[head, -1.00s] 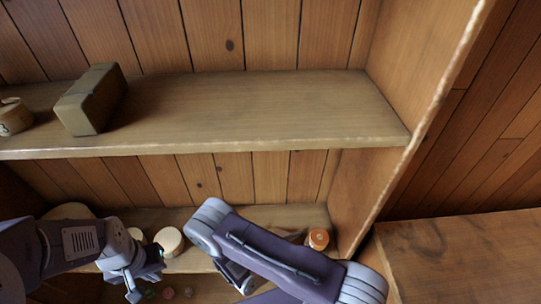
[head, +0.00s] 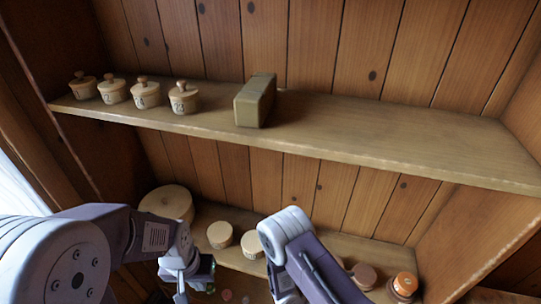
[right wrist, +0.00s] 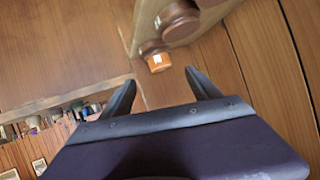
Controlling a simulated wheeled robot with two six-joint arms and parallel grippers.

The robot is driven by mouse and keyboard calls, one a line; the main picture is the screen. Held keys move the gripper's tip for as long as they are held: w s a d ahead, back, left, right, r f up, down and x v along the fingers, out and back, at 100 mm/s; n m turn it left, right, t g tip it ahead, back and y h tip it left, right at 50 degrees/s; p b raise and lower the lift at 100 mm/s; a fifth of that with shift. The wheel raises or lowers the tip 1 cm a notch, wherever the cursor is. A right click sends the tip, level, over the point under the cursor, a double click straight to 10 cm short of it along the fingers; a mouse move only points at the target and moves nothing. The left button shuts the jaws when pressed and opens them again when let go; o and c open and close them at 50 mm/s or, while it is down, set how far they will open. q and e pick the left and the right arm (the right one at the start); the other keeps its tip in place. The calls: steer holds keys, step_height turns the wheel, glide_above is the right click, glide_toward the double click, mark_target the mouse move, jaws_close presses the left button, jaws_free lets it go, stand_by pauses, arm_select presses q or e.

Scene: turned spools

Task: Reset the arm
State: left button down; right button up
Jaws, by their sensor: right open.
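My left gripper (head: 186,280) hangs at the lower left of the head view, in front of the lower shelf. Whether its jaws are open or shut is not clear there. My right arm (head: 305,262) comes up from the bottom middle of the head view, and its gripper is out of that picture. In the right wrist view my right gripper (right wrist: 163,88) is open with nothing between its fingers. Beyond its fingers are an orange-topped spool (right wrist: 159,62) and a brown round piece (right wrist: 177,20).
The upper shelf (head: 400,140) carries several numbered lidded pots (head: 184,98) and an olive block (head: 255,100); its right part is bare. The lower shelf holds a large round wooden piece (head: 167,203), pale discs (head: 220,235) and an orange-topped spool (head: 405,284) at right.

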steer(key=s+d+r+m+g+y+b, duration=0.1)
steer(key=s+r+m+g+y+b, duration=0.3)
steer(key=m, duration=0.7)
steer(key=d+r+m+g+y+p, duration=0.1)
steer(key=d+r+m+y, duration=0.1)
steer(key=r+m, duration=0.75)
steer(key=a+f+m+t+y, duration=0.1)
steer(key=a+m+y, duration=0.2)
steer(key=m, duration=1.4)
steer(key=a+f+m+t+y, duration=0.1)
steer(key=a+m, duration=0.6)
steer(key=m, duration=1)
steer(key=t+y, duration=0.1)
steer(key=y, duration=0.1)
steer(key=shift+s+a+m+y+b, duration=0.15)
steer(key=shift+s+m+y+b, duration=0.15)
steer(key=shift+m, duration=0.05)
